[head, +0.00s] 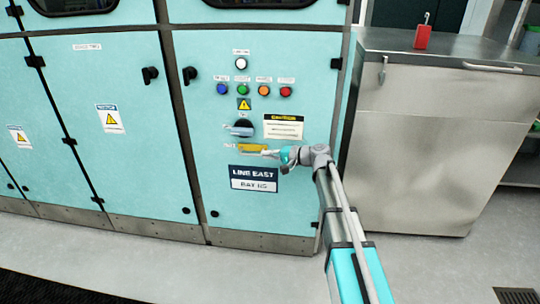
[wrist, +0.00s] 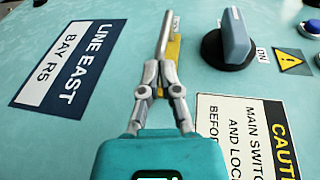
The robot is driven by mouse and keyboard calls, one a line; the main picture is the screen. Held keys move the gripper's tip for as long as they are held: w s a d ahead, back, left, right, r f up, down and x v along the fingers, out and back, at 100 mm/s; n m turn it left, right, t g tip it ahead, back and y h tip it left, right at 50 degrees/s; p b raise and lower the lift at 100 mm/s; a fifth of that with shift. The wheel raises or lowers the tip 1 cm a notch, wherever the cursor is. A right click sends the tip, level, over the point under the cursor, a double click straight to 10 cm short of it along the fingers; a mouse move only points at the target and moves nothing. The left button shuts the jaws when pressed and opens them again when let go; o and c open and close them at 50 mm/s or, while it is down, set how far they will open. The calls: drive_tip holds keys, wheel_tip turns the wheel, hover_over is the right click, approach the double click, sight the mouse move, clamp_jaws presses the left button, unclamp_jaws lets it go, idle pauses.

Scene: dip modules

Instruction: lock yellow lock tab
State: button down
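The yellow lock tab (head: 252,147) is a narrow strip on the teal cabinet door, below the rotary switch. In the wrist view the yellow tab (wrist: 173,62) shows partly behind my fingers, which hide some of it. My gripper (head: 267,153) reaches the tab from the right in the head view. In the wrist view the fingers of my gripper (wrist: 165,35) are together, lying along and over the tab, with nothing seen between them. I cannot tell whether they touch it.
The grey-blue rotary switch (head: 241,129) stands out just above the tab. A caution sign (head: 283,127), a LINE EAST label (head: 253,179) and a row of coloured buttons (head: 264,90) surround it. A metal cabinet (head: 435,150) with a red padlock (head: 422,38) on top stands to the right.

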drive_tip(key=shift+a, duration=0.2)
drive_tip(key=p+v, duration=0.2)
drive_tip(key=v, duration=1.2)
drive_tip(key=shift+d+p, duration=0.25)
drive_tip(key=shift+p, duration=0.05)
drive_tip(key=s+a+f+n+g+h, duration=0.1)
drive_tip(key=s+f+g+h, duration=0.1)
drive_tip(key=s+f+h, duration=0.35)
drive_tip(key=s+d+f+n+g+h, duration=0.1)
drive_tip(key=s+d+f+h, duration=0.2)
drive_tip(key=s, duration=0.3)
drive_tip(key=s+d+f+n+g+h+p, duration=0.1)
drive_tip(key=s+d+f+h, duration=0.2)
drive_tip(key=s, duration=0.3)
drive_tip(key=s+d+f+n+g+h, duration=0.1)
drive_tip(key=s+d+f+h, duration=0.2)
drive_tip(key=s, duration=0.4)
wheel_tip(320, 180, up, 37)
drive_tip(key=p, duration=3.7)
drive_tip(key=shift+w+a+r+h, duration=0.2)
drive_tip(key=shift+a+r+h, duration=0.05)
drive_tip(key=shift+a+h, duration=0.1)
